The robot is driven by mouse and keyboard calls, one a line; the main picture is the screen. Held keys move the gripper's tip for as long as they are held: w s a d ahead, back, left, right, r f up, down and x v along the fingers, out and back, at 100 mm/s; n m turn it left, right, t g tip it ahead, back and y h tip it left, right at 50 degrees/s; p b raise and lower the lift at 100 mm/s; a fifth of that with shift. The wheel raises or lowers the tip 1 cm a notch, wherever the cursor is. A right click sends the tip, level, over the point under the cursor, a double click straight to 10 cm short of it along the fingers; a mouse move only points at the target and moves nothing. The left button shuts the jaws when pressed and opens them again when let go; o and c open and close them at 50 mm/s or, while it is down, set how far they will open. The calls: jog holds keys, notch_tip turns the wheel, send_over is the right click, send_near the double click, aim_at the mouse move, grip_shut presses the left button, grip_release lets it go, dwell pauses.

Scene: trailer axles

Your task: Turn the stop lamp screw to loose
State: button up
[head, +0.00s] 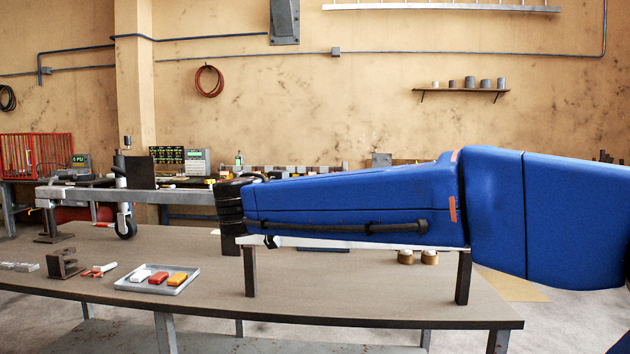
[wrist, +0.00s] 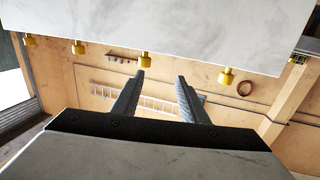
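In the wrist view a pale grey-white panel (wrist: 150,20) fills the top, with several brass screws along its edge. One brass screw (wrist: 145,60) is just beyond my left fingertip; another brass screw (wrist: 227,75) is to the right of my right fingertip. Others are a left screw (wrist: 78,47) and a far-left screw (wrist: 28,40). No labels show, so I cannot tell which is the stop lamp screw. My gripper (wrist: 160,77) is open, with nothing between its fingers. In the head view my blue arm covers the middle, and I cannot make out the fingertips or screws there.
A grey tray (head: 126,285) with white, red and orange blocks lies on the brown table (head: 370,300). A metal beam with a jockey wheel (head: 125,222) stands at the left. A dark bracket (head: 64,264) and a red-and-white tool (head: 99,270) lie near the tray.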

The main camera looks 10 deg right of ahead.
jog(key=shift+m+g+h, duration=0.3)
jog(key=shift+m+h, duration=0.3)
jog(key=shift+h, duration=0.3)
jog(key=x, duration=0.5)
jog(key=s+d+x, duration=0.1)
jog(key=x, duration=0.9)
jog(key=shift+s+d, duration=0.15)
jog(key=shift+d, duration=0.25)
grip_shut()
